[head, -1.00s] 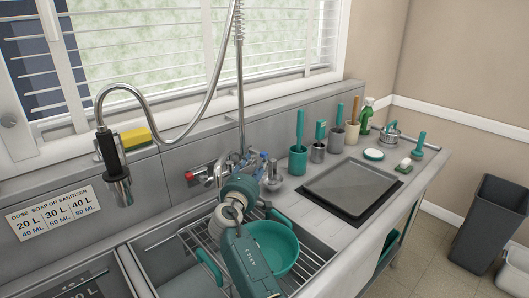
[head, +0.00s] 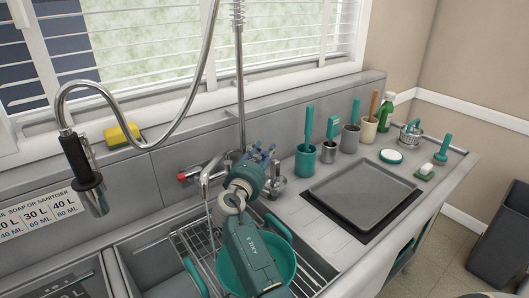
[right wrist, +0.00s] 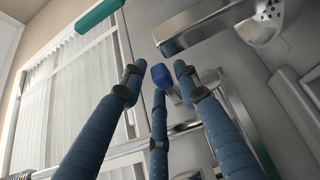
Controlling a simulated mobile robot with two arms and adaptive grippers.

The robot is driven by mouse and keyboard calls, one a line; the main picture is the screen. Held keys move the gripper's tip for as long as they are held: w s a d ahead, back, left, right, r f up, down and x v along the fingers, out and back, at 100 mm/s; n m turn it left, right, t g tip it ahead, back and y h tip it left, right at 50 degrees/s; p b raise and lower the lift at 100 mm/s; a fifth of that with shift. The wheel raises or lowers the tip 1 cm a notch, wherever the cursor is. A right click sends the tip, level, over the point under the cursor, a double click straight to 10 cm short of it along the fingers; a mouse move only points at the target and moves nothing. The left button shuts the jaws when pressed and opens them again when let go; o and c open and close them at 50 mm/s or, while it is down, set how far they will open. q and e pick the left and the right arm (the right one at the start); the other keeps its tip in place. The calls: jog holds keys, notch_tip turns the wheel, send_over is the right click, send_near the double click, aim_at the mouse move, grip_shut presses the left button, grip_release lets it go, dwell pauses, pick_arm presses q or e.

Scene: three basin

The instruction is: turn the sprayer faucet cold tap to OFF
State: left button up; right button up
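The sprayer faucet (head: 208,178) stands at the back of the sink, with a red tap (head: 186,177) on its left. A thin pale stream shows below its spout. In the right wrist view the blue cold tap (right wrist: 160,75) lies at the tips of my right gripper (right wrist: 158,72). The gripper's blue fingers are spread, one on each side of the tap and one in front of it. Whether they touch it I cannot tell. In the head view my right gripper (head: 264,156) is at the faucet's right side and hides the cold tap. My left gripper is out of view.
The spray head (head: 85,175) hangs from its hose at the left. A teal bowl (head: 283,262) sits on the rack in the sink, below my right arm. A grey tray (head: 362,188) and several brush holders stand on the counter to the right.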

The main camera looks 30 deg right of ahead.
jog(key=shift+d, duration=0.1)
grip_shut()
jog(key=n+t+y+p, duration=0.2)
jog(key=p, duration=0.1)
jog(key=d+n+t+y+p, duration=0.1)
jog(key=shift+w+d+r, duration=0.1)
jog(key=shift+w, duration=0.2)
jog(key=shift+o, duration=2.2)
grip_release()
jog(key=shift+o, duration=0.4)
jog(key=shift+d, duration=0.15)
jog(key=shift+f, duration=0.2)
jog(key=v, duration=1.2)
